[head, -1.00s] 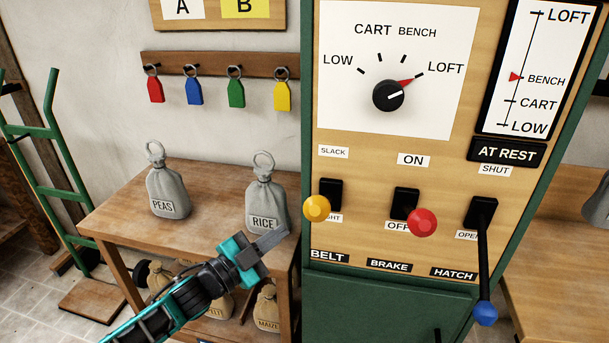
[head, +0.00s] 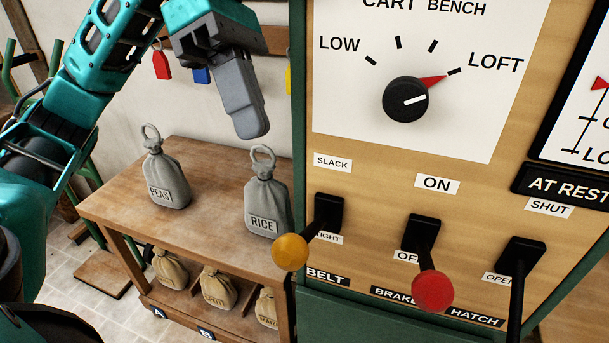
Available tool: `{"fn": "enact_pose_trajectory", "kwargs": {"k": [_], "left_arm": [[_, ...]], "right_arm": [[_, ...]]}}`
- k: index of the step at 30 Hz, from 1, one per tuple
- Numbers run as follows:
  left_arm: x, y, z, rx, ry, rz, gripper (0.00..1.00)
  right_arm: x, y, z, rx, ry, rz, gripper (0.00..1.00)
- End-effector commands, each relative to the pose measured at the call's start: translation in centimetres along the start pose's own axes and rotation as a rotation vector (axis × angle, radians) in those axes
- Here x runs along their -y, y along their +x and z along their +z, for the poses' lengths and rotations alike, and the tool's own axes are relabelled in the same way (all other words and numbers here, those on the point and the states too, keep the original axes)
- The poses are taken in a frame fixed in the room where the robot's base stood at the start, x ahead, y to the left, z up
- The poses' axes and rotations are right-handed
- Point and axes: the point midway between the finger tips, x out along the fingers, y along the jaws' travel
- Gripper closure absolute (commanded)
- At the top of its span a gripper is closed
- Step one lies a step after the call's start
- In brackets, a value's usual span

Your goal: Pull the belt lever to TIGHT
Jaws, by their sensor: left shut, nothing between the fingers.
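The belt lever has a yellow knob (head: 290,252) on a short black arm, at the lower left of the control panel (head: 460,180). The SLACK label (head: 332,162) is above its slot and the partly covered TIGHT label (head: 329,239) is below. The lever juts out toward me, not hanging down like the hatch lever; its exact setting is hard to tell. My left gripper (head: 252,128) is shut and empty, pointing down, up and left of the knob and apart from it. My right gripper is not in view.
Right of the belt lever are the red-knobbed brake lever (head: 432,291) and the black hatch lever (head: 516,295). A dial (head: 405,100) points to LOFT. A wooden table (head: 215,220) at left bears PEAS (head: 165,180) and RICE (head: 267,205) sacks, with more sacks below.

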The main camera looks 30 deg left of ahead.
Motion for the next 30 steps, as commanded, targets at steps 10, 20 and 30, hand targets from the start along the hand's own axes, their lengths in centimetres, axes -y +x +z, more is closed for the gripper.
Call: {"fn": "enact_pose_trajectory", "kwargs": {"k": [10,20,30], "left_arm": [[0.2,-0.1,-0.3,-0.027,0.007,0.018,1.0],[0.1,3.2,-0.5,-0.029,0.006,0.014,1.0],[0.0,8.8,-0.6,-0.027,0.007,0.014,1.0]], "right_arm": [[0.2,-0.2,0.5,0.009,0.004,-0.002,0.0],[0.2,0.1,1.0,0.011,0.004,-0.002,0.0],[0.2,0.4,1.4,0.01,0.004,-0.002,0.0]]}}
